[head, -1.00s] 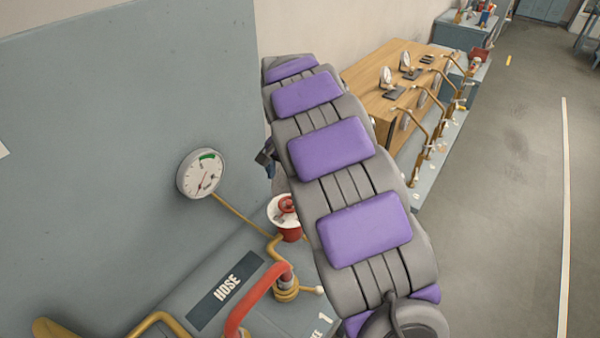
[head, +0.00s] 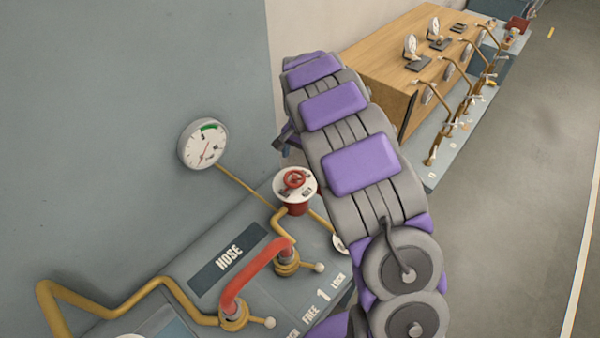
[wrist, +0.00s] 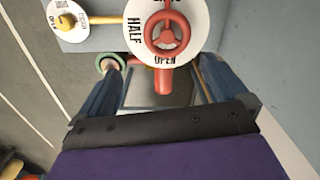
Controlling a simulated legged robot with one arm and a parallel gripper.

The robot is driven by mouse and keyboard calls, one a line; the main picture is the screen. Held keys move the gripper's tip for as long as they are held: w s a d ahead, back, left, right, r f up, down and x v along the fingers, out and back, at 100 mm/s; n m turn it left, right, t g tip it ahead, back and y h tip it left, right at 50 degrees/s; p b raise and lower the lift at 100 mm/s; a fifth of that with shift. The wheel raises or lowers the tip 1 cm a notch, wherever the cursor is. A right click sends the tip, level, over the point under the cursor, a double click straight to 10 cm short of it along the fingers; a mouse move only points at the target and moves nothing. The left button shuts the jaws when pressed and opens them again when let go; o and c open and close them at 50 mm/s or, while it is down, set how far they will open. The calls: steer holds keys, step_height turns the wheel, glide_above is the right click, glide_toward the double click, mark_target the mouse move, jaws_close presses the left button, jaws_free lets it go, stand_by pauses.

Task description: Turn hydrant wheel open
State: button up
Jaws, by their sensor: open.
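The red hydrant wheel (head: 295,180) sits on a white round dial plate over a red body, beside the wall panel. In the wrist view the wheel (wrist: 168,36) is at the top centre, over the dial (wrist: 190,55) lettered HALF and OPEN. My gripper (wrist: 158,75) is open, its two blue fingers spread wide to either side below the wheel. The wheel lies beyond the fingers, and I see nothing held. In the head view my arm hides most of the gripper; only a dark part shows left of the arm, near the wheel.
A pressure gauge (head: 203,144) is on the grey wall panel. A red hose pipe (head: 255,272) and brass pipes stand on the base marked HOSE. A wooden bench (head: 400,65) with more pipes stands behind at right. Open floor (head: 530,150) lies to the right.

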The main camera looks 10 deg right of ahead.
mark_target(294, 176)
steer(key=a+f, duration=0.1)
steer(key=f, duration=0.1)
steer(key=a+f, duration=0.1)
steer(key=f, duration=0.1)
steer(key=a+f, duration=0.1)
steer(key=f, duration=0.1)
steer(key=shift+a+f, duration=0.3)
steer(key=shift+a, duration=0.05)
steer(key=shift+s+d+f, duration=0.1)
steer(key=shift+f, duration=0.1)
steer(key=shift+d+f, duration=0.2)
steer(key=shift+d, duration=0.7)
steer(key=shift+d+r, duration=0.1)
steer(key=shift+d, duration=0.35)
steer(key=shift+a, duration=1.1)
steer(key=c, duration=0.6)
steer(key=shift+d, duration=0.45)
steer(key=c, duration=0.4)
steer(key=shift+c, duration=0.2)
steer(key=shift+a+r, duration=0.1)
